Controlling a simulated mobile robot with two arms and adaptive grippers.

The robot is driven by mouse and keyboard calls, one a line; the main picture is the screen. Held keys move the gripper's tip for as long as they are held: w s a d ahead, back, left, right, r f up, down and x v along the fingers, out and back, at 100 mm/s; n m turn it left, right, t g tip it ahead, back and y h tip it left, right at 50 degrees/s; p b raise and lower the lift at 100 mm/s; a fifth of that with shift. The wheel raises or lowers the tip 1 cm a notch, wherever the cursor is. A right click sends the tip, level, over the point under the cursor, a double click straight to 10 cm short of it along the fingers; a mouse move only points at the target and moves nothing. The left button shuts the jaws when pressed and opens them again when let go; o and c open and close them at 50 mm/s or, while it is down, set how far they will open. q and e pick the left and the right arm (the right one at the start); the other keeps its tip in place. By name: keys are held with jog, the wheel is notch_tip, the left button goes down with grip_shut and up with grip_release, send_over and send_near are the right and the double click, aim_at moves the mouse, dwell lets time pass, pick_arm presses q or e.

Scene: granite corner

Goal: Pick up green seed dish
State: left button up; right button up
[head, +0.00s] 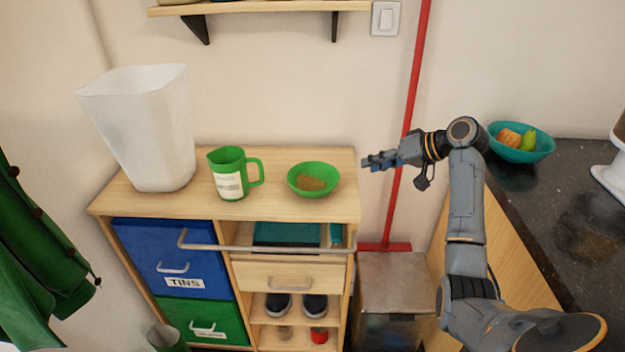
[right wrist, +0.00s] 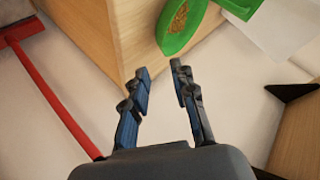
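The green seed dish (head: 313,179) is a round green bowl with brown seed inside, upright on the right part of the wooden cabinet top (head: 275,208). My right gripper (head: 368,162) is to the right of the dish, past the cabinet's edge, and apart from it. In the right wrist view the gripper's fingers (right wrist: 160,77) are spread with nothing between them. The dish (right wrist: 183,20) shows beyond the fingertips at the top of that view, partly cut off. My left gripper is in neither view.
A green measuring jug (head: 230,174) stands just left of the dish, and a tall white bin (head: 142,128) farther left. A red pole (head: 411,90) leans against the wall behind my right gripper. A teal fruit bowl (head: 520,146) sits on the dark counter (head: 580,215) at right.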

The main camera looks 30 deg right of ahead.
aim_at(338, 173)
jog(key=x, duration=0.6)
jog(key=shift+a+f, duration=0.1)
jog(key=shift+a, duration=0.2)
jog(key=shift+w+f, duration=0.15)
jog(key=shift+w, duration=0.15)
jog(key=p+x, duration=0.1)
jog(key=x, duration=0.3)
jog(key=shift+w+a, duration=0.1)
jog(key=shift+a, duration=0.05)
jog(key=shift+w+a+f, duration=0.1)
jog(key=shift+w+f, duration=0.15)
jog(key=shift+w, duration=0.1)
jog(key=shift+s, duration=0.1)
jog(key=shift+c, duration=0.3)
jog(key=shift+r, duration=0.1)
jog(key=c, duration=0.4)
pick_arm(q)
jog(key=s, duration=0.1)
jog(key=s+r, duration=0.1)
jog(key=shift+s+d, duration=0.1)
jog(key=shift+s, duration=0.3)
pick_arm(e)
grip_shut()
